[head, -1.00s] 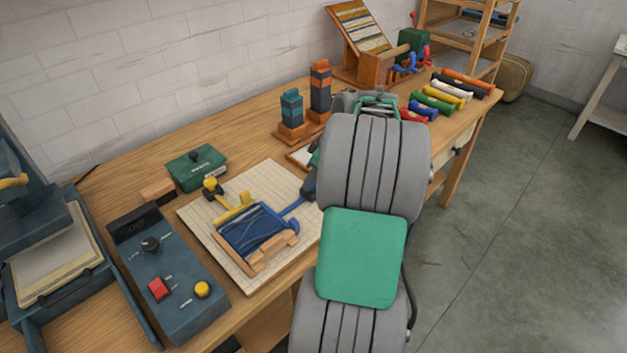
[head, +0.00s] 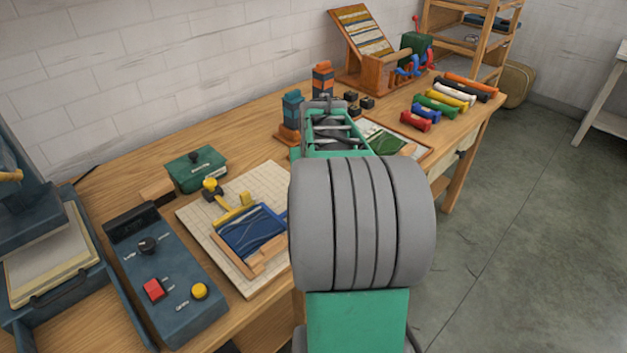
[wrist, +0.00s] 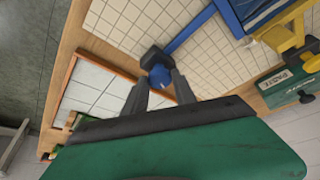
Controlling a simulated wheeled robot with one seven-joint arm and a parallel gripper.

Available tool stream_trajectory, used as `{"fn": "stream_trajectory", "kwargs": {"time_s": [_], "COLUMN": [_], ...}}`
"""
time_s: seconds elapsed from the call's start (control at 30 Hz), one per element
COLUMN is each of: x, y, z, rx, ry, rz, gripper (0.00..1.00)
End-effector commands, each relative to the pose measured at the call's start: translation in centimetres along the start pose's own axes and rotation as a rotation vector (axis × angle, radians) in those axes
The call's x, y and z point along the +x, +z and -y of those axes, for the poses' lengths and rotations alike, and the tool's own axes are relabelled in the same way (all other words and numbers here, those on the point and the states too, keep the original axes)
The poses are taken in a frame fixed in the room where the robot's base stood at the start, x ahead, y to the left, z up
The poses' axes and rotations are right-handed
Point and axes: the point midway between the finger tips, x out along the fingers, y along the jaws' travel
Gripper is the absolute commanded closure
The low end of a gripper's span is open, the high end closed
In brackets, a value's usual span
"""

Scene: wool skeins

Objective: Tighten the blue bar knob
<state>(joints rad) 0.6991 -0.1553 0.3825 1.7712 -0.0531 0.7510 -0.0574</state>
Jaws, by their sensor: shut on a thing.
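In the wrist view a blue knob (wrist: 159,77) sits between the fingertips of my gripper (wrist: 161,84), which is shut on it. A dark block (wrist: 153,57) is just beyond the knob. A blue bar (wrist: 190,31) runs from there to the upper right over a cream gridded board (wrist: 133,24). In the head view my arm hides the knob and my gripper; the blue work in its frame (head: 245,233) shows on the gridded board to the left. How tight the knob is cannot be seen.
A yellow clamp (wrist: 287,36) and a green paste box (wrist: 290,87) are to the right in the wrist view. A blue control box (head: 167,275) stands at the left of the wooden bench. Coloured skeins (head: 440,103) lie farther back.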

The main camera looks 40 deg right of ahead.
Motion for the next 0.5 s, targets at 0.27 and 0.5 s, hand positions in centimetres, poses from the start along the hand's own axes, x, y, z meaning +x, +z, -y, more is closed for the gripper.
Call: {"fn": "stream_trajectory", "kwargs": {"time_s": [0.27,0.5], "x": [-0.04,-0.02], "y": [-0.08,-0.12], "z": [0.35,0.42], "rx": [0.224,0.375], "ry": [0.093,0.156], "rz": [0.000,0.000], "gripper": [1.00,1.00]}}
